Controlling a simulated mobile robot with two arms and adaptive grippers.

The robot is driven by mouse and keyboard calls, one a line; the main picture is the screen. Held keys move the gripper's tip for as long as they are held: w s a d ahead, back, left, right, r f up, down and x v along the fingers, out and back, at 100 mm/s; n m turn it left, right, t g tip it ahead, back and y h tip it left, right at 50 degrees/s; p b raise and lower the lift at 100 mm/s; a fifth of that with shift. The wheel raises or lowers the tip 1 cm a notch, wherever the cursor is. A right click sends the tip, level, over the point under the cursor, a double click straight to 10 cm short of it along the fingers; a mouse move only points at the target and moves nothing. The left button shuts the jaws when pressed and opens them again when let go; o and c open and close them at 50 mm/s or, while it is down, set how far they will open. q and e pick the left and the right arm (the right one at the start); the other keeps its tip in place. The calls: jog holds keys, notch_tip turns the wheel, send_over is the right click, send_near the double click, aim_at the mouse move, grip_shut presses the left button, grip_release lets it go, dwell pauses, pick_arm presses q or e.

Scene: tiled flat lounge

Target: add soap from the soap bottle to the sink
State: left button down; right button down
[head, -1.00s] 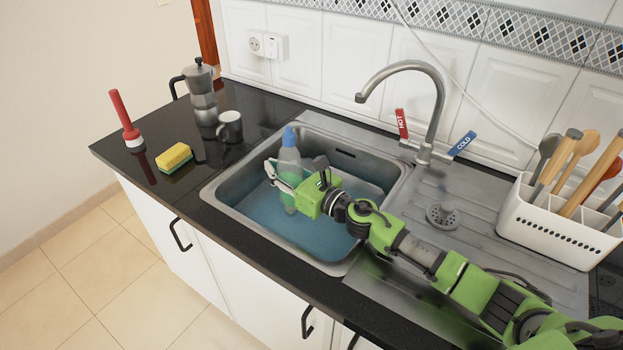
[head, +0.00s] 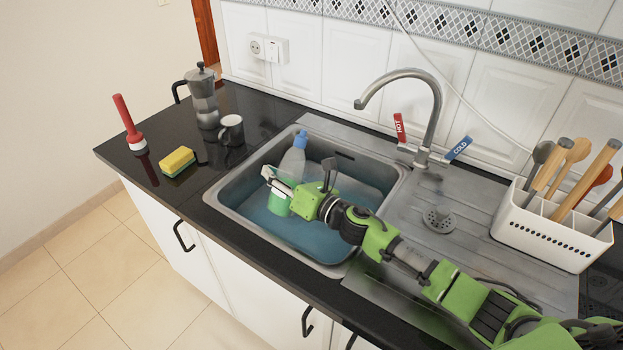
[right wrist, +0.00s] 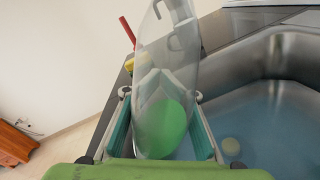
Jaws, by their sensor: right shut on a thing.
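The soap bottle (head: 294,161) is clear with a blue cap and green liquid inside. My right gripper (head: 272,184) is shut on the bottle and holds it over the left part of the sink (head: 222,193). The bottle leans a little, with its cap up and to the right in the head view. In the right wrist view the bottle (right wrist: 180,70) stands between the fingers, with green liquid low in it. Bluish water (head: 310,235) covers the sink bottom. I see no soap leaving the bottle. My left gripper is not in view.
The tap (head: 433,110) arches behind the sink, with HOT and COLD handles. A utensil holder (head: 545,236) stands on the right. A plunger (head: 129,122), sponge (head: 177,161), moka pot (head: 203,98) and mug (head: 231,130) stand on the left counter.

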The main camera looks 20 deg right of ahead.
jog(key=shift+s+a+f+m+p, duration=0.15)
jog(key=shift+a+m+p, duration=0.15)
jog(key=shift+m, duration=0.45)
jog(key=shift+s+a+m+p, duration=0.2)
jog(key=shift+m+p, duration=0.25)
jog(key=shift+m, duration=0.35)
jog(key=shift+s+a+f+m+p, duration=0.1)
jog(key=shift+a+m+p, duration=0.25)
jog(key=shift+m, duration=0.4)
jog(key=shift+s+a, duration=0.1)
jog(key=shift+s+a+r+m+p, duration=0.15)
jog(key=shift+a+r+m+p, duration=0.1)
jog(key=shift+r+m+p, duration=0.4)
jog(key=shift+s+a+r+m+p, duration=0.1)
jog(key=shift+a+r+m+p, duration=0.1)
jog(key=shift+m+p, duration=0.45)
dwell(0.4)
jog(key=shift+s+a+f+m, duration=0.15)
jog(key=shift+a+f+m, duration=0.05)
jog(key=shift+f+m, duration=0.3)
jog(key=shift+s+a+f+m, duration=0.15)
jog(key=shift+f+m, duration=0.2)
jog(key=shift+m, duration=0.25)
dwell(2.8)
